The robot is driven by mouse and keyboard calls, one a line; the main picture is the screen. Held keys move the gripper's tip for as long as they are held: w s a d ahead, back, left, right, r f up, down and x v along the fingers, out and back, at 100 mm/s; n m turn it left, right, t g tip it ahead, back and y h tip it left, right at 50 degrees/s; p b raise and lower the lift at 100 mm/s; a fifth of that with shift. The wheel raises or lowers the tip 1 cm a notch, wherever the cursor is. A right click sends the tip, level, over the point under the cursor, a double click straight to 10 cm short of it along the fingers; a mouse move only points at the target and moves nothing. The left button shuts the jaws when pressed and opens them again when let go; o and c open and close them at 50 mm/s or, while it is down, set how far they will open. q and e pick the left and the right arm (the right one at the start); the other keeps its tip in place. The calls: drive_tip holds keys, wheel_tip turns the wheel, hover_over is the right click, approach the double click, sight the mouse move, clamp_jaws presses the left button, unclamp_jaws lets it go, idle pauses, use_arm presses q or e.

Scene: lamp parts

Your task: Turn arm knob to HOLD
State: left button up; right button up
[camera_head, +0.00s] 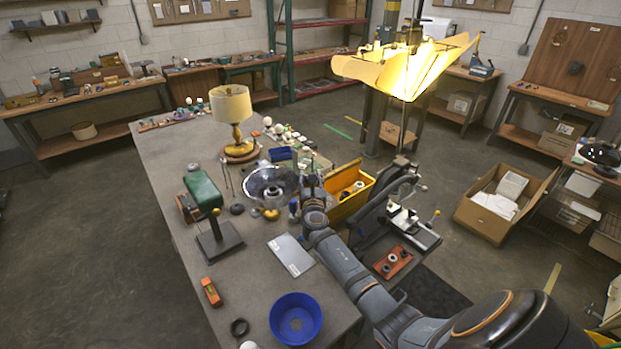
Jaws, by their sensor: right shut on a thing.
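My right arm comes in from the bottom right, and its gripper (309,178) is over the bench, between the chrome lamp dish (265,180) and the yellow bin (350,207). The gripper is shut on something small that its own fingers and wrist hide. I cannot make out the arm knob or its HOLD mark. The chrome dish lies face up just left of the gripper, and a small yellow part (270,214) is below it. My left gripper is not in view.
A cream-shaded lamp (231,104) stands at the back of the bench. A grey plate (290,254), a blue bowl (295,335) and an orange level (211,291) lie nearer. A lit, fan-like shade (405,68) hangs above right. Bare bench top lies at the front left.

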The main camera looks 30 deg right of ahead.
drive_tip(key=o, duration=0.8)
drive_tip(key=shift+c, duration=0.2)
drive_tip(key=o, duration=0.4)
drive_tip(key=shift+w+d+f, duration=0.1)
drive_tip(key=shift+w+f, duration=0.05)
drive_tip(key=v, duration=1.2)
